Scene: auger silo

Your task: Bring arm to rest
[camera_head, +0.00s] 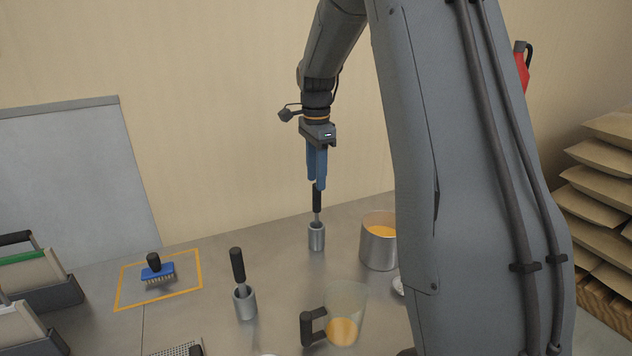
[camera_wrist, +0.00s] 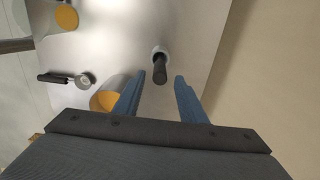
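My gripper (camera_head: 317,183) hangs fingers-down over the back of the steel table, with its two blue fingers. In the wrist view the fingers (camera_wrist: 168,79) stand apart with nothing held between them. A black-handled tool (camera_head: 317,198) stands upright in a small metal cup (camera_head: 316,237) just below the fingertips. My arm's large grey link covers the table's right part in the head view.
A second black-handled tool (camera_head: 237,265) stands in another cup (camera_head: 245,302). A metal pot (camera_head: 379,250) and a clear jug (camera_head: 346,305) hold yellow-orange contents. A blue brush (camera_head: 158,273) lies inside a yellow outline. Caddies stand left; stacked sacks (camera_head: 598,200) are right. A wall rises behind.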

